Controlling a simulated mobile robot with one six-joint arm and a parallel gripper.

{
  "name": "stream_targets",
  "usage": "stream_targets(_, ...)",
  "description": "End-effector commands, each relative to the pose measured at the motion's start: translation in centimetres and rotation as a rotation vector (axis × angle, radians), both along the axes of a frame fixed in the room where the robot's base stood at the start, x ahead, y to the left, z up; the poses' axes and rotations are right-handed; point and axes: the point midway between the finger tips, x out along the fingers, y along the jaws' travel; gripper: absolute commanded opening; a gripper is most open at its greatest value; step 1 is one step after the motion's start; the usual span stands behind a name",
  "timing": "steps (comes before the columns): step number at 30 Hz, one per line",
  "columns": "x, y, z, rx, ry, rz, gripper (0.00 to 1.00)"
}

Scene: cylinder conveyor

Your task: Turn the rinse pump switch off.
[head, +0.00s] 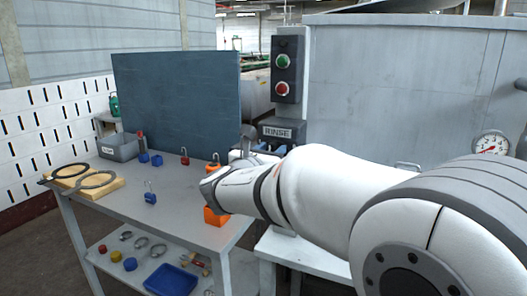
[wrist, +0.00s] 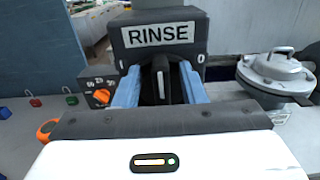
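The rinse pump switch is a dark box labelled RINSE (wrist: 160,34), with a black rotary knob (wrist: 161,80) below the label. The knob's grip stands roughly upright with a white line on it. A 0 mark shows to the right of the knob; a small mark at the left is too small to read. My gripper (wrist: 160,92) has its two blue fingers on either side of the knob, with visible gaps between them and its grip. In the head view the RINSE box (head: 283,130) stands behind my gripper, and my arm hides its lower part.
A post with a green button (head: 283,62) and a red button (head: 282,89) rises behind the box. An orange dial (wrist: 101,95) sits left of the switch, a grey round lidded fitting (wrist: 277,68) right. Padlocks stand on the grey table (head: 178,197). A gauge (head: 491,143) is far right.

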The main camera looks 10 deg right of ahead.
Motion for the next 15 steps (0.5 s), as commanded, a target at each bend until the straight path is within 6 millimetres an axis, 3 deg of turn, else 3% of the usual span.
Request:
stream_targets(11,0.57,-0.45,0.0,0.002,-0.001,0.0,0.37)
stream_targets(15,0.56,-0.43,-0.01,0.002,0.0,0.0,0.26)
